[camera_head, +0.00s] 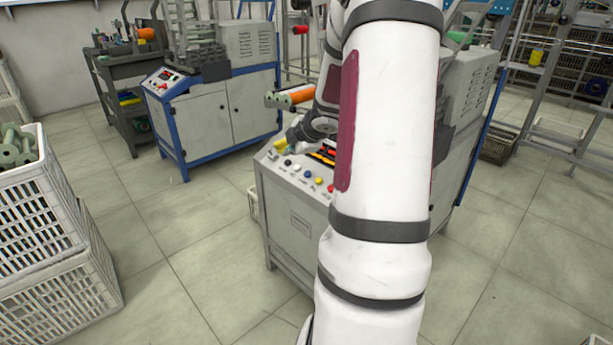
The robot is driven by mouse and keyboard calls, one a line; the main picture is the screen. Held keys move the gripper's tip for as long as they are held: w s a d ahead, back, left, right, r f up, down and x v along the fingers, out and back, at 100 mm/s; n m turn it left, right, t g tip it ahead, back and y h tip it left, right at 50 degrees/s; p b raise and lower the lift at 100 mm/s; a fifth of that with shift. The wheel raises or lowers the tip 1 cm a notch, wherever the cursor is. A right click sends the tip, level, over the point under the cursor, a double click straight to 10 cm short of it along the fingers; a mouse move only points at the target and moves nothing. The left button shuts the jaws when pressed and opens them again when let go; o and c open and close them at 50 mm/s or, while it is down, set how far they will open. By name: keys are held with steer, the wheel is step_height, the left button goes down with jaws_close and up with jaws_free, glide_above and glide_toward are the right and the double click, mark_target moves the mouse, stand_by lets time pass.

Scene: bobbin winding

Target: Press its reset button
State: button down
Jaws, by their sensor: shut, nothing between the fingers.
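The winding machine's control panel (290,178) is on the grey cabinet in the middle, partly hidden behind my white arm. A row of small round buttons runs along its front: white (287,163), blue (297,167), yellow (318,181), and a red one (331,188) at my arm's edge. Their labels are too small to read, so I cannot tell which is reset. My gripper (293,135) is shut and empty over the panel's back left part, small and partly hidden by my arm. I cannot see it touching any button.
An orange spool (301,94) sticks out left above the panel. A second machine with a blue frame (228,115) stands at the back left. White crates (50,235) are stacked at the left. A metal rack (545,100) stands at the right. The floor between is clear.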

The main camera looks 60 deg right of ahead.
steer(key=d+f+b, duration=0.1)
steer(key=f, duration=0.1)
steer(key=f+b, duration=0.2)
steer(key=d+f+b, duration=0.1)
steer(key=f, duration=0.1)
steer(key=shift+s+d, duration=0.3)
steer(key=shift+s, duration=0.05)
steer(key=shift+d+f+b, duration=0.35)
steer(key=shift+f+b, duration=0.05)
steer(key=shift+f, duration=0.15)
steer(key=shift+s, duration=0.1)
stand_by(0.6)
steer(key=shift+d+f, duration=0.15)
steer(key=shift+f, duration=0.2)
steer(key=shift+d+f+b, duration=0.15)
steer(key=shift+f+b, duration=0.15)
steer(key=shift+f, duration=0.05)
stand_by(0.6)
steer(key=shift+r, duration=0.15)
steer(key=shift+a+r+p, duration=0.35)
steer(key=shift+r+p, duration=0.25)
steer(key=shift+p, duration=0.05)
